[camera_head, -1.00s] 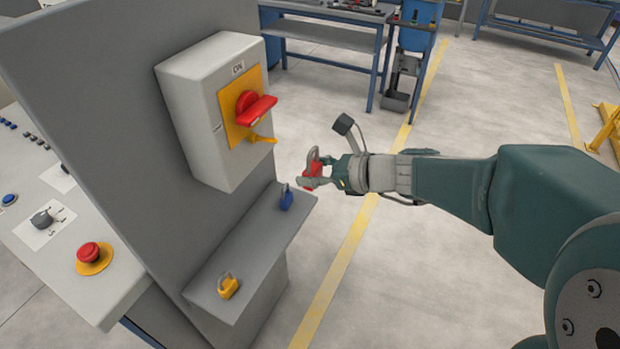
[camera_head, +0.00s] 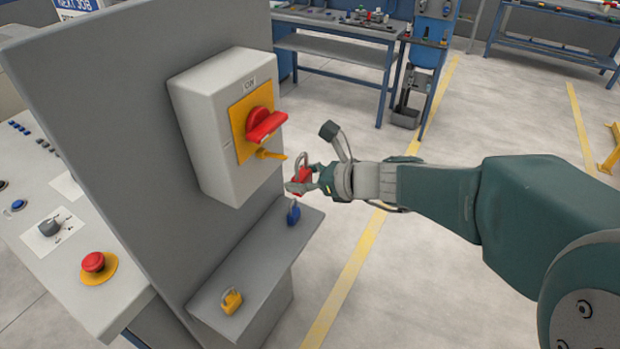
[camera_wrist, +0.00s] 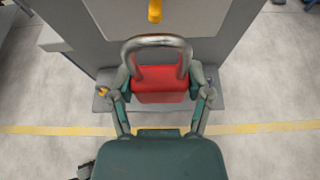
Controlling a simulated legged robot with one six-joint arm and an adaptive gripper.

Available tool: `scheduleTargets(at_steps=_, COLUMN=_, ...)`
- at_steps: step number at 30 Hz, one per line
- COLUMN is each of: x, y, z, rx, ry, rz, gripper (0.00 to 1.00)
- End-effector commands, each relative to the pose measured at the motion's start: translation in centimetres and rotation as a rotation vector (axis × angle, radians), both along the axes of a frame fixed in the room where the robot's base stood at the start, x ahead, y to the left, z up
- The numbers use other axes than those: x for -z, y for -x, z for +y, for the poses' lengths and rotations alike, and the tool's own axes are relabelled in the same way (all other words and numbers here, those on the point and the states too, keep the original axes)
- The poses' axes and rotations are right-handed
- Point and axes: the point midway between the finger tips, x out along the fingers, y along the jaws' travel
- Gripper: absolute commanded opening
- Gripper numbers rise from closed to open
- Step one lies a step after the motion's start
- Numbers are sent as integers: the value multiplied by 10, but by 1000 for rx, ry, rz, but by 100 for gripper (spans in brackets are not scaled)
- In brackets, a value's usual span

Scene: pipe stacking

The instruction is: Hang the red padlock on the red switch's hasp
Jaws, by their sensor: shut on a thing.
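My gripper (camera_head: 312,180) is shut on the red padlock (camera_head: 300,176), just right of the switch box. In the wrist view the red padlock (camera_wrist: 160,84) sits between the two fingers of my gripper (camera_wrist: 160,92), its grey shackle upright and facing the panel. The red switch (camera_head: 264,124) is on a yellow plate on the grey box, below the ON label. The yellow hasp (camera_head: 270,154) sticks out under the red handle. It also shows at the top of the wrist view (camera_wrist: 155,11). The padlock is apart from the hasp, lower and to its right.
A blue padlock (camera_head: 294,212) and a yellow padlock (camera_head: 231,301) stand on the ledge (camera_head: 262,262) below the box. The grey panel (camera_head: 110,110) stands left. A console with a red emergency button (camera_head: 93,262) lies beyond it.

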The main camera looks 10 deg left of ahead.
Motion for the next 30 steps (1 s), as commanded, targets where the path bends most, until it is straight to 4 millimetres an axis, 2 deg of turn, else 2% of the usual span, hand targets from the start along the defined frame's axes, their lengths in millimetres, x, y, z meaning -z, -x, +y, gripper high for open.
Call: scheduleTargets(at_steps=30, x=9, y=-22, z=55, rx=-1, ry=0, rz=0, gripper=13)
